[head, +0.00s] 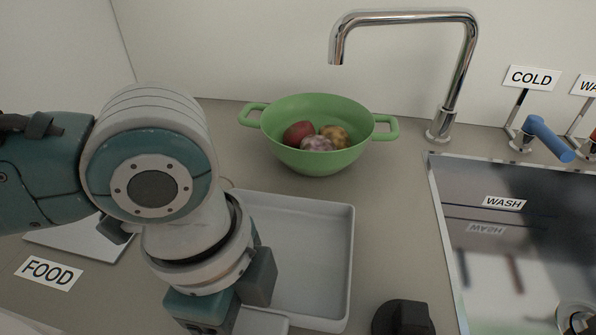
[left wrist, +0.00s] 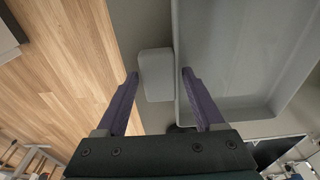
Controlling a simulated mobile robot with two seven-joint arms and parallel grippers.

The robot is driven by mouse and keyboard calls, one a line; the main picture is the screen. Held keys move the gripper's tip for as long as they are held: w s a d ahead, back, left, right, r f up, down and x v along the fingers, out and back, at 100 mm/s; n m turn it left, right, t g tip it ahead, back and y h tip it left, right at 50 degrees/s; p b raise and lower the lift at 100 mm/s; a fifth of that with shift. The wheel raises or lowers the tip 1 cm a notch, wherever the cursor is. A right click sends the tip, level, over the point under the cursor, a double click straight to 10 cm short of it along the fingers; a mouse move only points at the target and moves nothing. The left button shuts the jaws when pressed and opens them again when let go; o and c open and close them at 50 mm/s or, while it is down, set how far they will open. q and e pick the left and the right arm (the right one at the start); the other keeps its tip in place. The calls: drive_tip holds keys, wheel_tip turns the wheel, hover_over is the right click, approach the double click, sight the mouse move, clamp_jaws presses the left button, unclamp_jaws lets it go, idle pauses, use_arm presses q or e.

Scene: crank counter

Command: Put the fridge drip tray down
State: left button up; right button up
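The drip tray (head: 298,245) is a shallow light-grey rectangular tray on the counter, left of the sink; its near left part is hidden by my left arm. A small pale tab (left wrist: 155,75) sticks out from the tray's side (left wrist: 225,60) in the left wrist view. My left gripper (left wrist: 160,74) has its two purple fingers on either side of this tab, with a gap showing on both sides, so it looks open. In the head view the left gripper (head: 238,300) is at the tray's near left corner. My right gripper is not in view.
A green colander (head: 312,157) with several vegetables stands behind the tray. The sink (head: 500,225), marked WASH, is at right, with a tap (head: 462,70) and blue cold lever (head: 548,138). A dark knob (head: 403,318) is at the front. A FOOD label (head: 48,273) lies at left.

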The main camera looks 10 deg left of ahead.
use_arm(q)
clamp_jaws()
idle(0.3)
drive_tip(key=shift+r, duration=0.1)
